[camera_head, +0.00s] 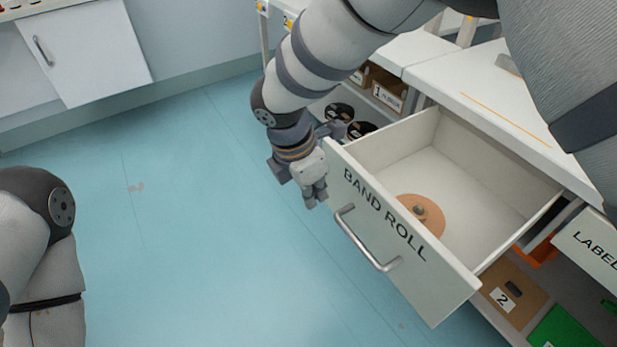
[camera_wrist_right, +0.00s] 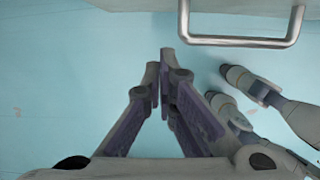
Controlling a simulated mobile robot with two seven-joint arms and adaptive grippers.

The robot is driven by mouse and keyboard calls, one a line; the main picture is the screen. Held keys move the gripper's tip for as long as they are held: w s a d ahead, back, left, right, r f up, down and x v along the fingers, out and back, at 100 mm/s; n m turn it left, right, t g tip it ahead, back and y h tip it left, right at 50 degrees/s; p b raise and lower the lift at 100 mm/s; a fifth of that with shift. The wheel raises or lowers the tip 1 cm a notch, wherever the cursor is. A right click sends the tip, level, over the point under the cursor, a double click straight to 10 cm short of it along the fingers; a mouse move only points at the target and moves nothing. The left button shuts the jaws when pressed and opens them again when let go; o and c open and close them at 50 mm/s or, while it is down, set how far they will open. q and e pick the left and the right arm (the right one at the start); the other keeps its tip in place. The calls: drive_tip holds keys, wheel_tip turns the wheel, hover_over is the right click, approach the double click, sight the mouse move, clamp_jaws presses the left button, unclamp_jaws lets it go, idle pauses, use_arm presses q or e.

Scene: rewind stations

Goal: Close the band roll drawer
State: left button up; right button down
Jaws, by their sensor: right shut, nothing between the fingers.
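The band roll drawer (camera_head: 362,215) is white, labelled BAND ROLL, and pulled well out of the white station. A tan roll (camera_head: 428,213) lies flat inside it. The drawer's grey bar handle (camera_head: 368,240) is on its front; it also shows at the top of the right wrist view (camera_wrist_right: 240,41). My right gripper (camera_head: 313,196) is by the far left end of the drawer front, apart from the handle. In the right wrist view my right gripper (camera_wrist_right: 160,60) is shut and empty. My left gripper is out of view; only part of that arm shows.
A LABEL drawer (camera_head: 592,250) is at the right edge. Below are a brown box (camera_head: 513,290) marked 2 and a green bin (camera_head: 562,330). Dark rolls (camera_head: 340,112) sit on a shelf behind my right gripper. A white cabinet (camera_head: 85,50) stands upper left. The blue floor between is clear.

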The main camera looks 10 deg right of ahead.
drive_tip(key=d, duration=0.1)
drive_tip(key=w+d+f, duration=0.1)
drive_tip(key=d, duration=0.1)
drive_tip(key=d+f, duration=0.1)
drive_tip(key=shift+w+d+f, duration=0.15)
drive_tip(key=shift+w+f, duration=0.05)
drive_tip(key=shift+w, duration=0.2)
